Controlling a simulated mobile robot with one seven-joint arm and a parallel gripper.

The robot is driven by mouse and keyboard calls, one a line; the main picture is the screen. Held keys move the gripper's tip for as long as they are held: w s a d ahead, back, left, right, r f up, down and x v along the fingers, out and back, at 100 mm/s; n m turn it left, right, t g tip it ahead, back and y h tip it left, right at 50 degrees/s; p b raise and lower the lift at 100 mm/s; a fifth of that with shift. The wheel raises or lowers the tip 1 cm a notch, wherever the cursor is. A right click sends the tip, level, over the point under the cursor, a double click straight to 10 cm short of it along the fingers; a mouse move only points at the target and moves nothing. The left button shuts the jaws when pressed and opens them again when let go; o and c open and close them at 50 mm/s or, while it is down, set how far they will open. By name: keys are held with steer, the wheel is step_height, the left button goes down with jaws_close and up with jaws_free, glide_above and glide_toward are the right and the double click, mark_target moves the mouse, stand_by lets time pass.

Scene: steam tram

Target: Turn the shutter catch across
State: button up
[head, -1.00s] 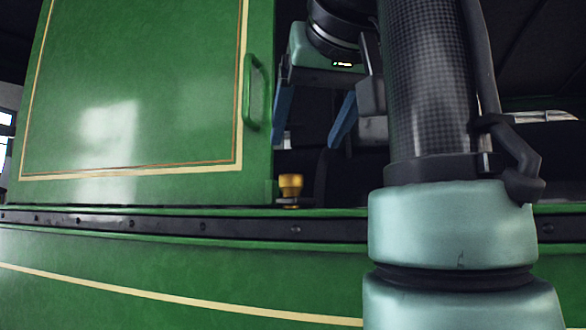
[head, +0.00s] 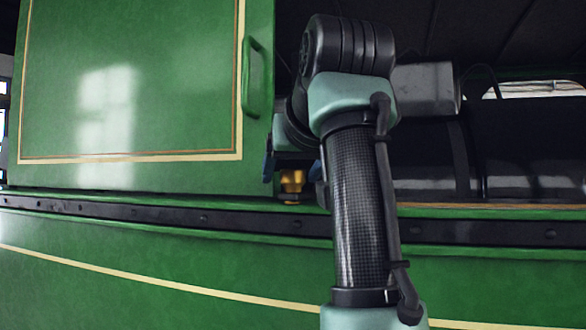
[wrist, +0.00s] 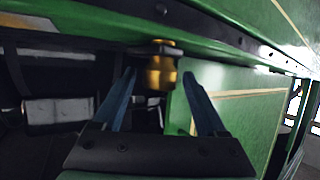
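The shutter catch is a small brass knob (head: 292,183) on the green ledge by the lower right corner of the green shutter panel (head: 130,85). It also shows in the wrist view (wrist: 161,70), at the top middle. My gripper (wrist: 155,78) is open, its two blue fingers apart with the knob between and just beyond their tips. I cannot tell whether a finger touches it.
A green handle (head: 252,78) stands out from the panel's right edge above the catch. A dark riveted rail (head: 140,213) runs below the ledge. Right of the panel is a dark opening with a large black cylinder (head: 530,155) inside.

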jaws_close()
steer(key=shift+n+g+y, duration=0.7)
steer(key=shift+n+y, duration=0.9)
steer(key=shift+y, duration=0.2)
steer(key=shift+o, duration=0.3)
jaws_free()
steer(key=shift+s, duration=0.1)
steer(key=b+v, duration=0.5)
steer(key=v, duration=0.8)
steer(key=shift+b, duration=0.4)
